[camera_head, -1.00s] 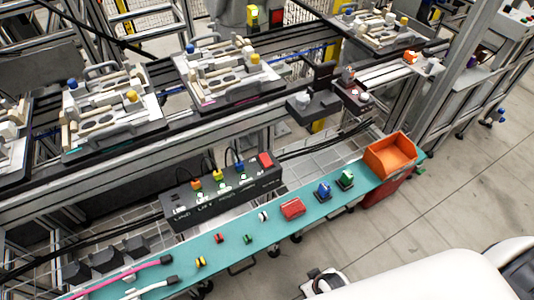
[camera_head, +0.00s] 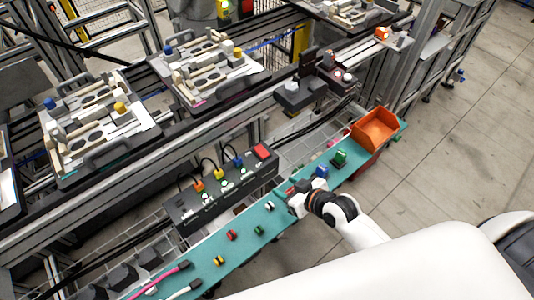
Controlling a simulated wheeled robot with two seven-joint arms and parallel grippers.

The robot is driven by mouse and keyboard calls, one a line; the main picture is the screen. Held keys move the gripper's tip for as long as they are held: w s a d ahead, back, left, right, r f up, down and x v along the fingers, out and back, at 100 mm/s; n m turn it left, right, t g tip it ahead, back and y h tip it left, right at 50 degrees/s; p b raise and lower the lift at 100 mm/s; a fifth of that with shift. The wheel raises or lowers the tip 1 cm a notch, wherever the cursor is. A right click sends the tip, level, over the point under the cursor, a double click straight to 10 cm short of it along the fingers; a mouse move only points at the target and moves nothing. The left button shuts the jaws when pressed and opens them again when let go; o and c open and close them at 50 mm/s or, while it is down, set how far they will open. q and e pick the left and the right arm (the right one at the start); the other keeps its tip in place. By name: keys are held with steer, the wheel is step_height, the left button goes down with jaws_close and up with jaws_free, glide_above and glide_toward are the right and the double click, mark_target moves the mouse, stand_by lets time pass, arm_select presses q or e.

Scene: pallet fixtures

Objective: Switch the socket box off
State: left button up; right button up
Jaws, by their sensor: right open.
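The socket box (camera_head: 228,190) is a long dark grey box lying behind the teal shelf (camera_head: 205,262), near the middle of the view. Several coloured plugs with black cables sit along its top, and small green-white lights show on it. A red switch (camera_head: 262,152) is at its right end. My right gripper (camera_head: 292,196) is open over the shelf, to the right of and nearer than the socket box, apart from the switch. It covers most of a red object on the shelf. My left gripper is not in view.
An orange bin (camera_head: 376,128) stands at the shelf's right end. A blue part (camera_head: 321,171) and a green part (camera_head: 339,158) lie close to my right gripper. Several small connectors and cable ends lie along the shelf. Pallet fixtures (camera_head: 100,122) stand behind on the rails.

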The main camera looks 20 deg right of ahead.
mark_target(263, 153)
steer(key=w+f, duration=0.1)
steer(key=w, duration=0.3)
steer(key=w+a+f+t, duration=0.1)
steer(key=w, duration=0.4)
steer(key=w+f+t, duration=0.1)
steer(key=w, duration=0.4)
steer(key=shift+w+a+b, duration=0.15)
steer(key=shift+w+b, duration=0.05)
steer(key=shift+b, duration=0.2)
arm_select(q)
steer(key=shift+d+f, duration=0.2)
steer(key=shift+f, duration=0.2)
arm_select(e)
steer(key=shift+r, duration=0.1)
